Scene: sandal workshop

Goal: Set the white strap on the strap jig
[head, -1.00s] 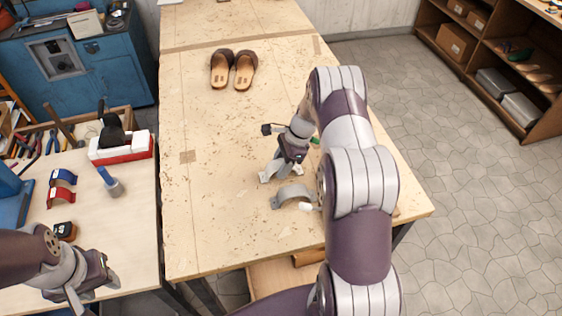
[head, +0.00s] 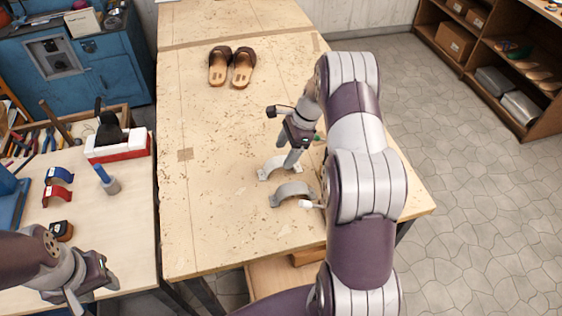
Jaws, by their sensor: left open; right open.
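The white strap (head: 270,167) is an arched band on the wooden table, just beyond the grey arched piece (head: 290,189), which looks like the strap jig. A small white-tipped handle (head: 310,204) shows at the jig's right side. The strap appears beside the jig, not over it. My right gripper (head: 290,162) is open and points down at the strap's right part; whether it touches the strap I cannot tell. My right arm hides the area to the right of the jig. My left gripper (head: 94,296) is open and empty over the left bench.
A pair of brown sandals (head: 231,68) lies at the table's far end. The left bench holds a blue strap (head: 59,175), a red strap (head: 58,195), a blue-handled tool (head: 107,180) and a red and white block (head: 118,149). The table's left half is clear.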

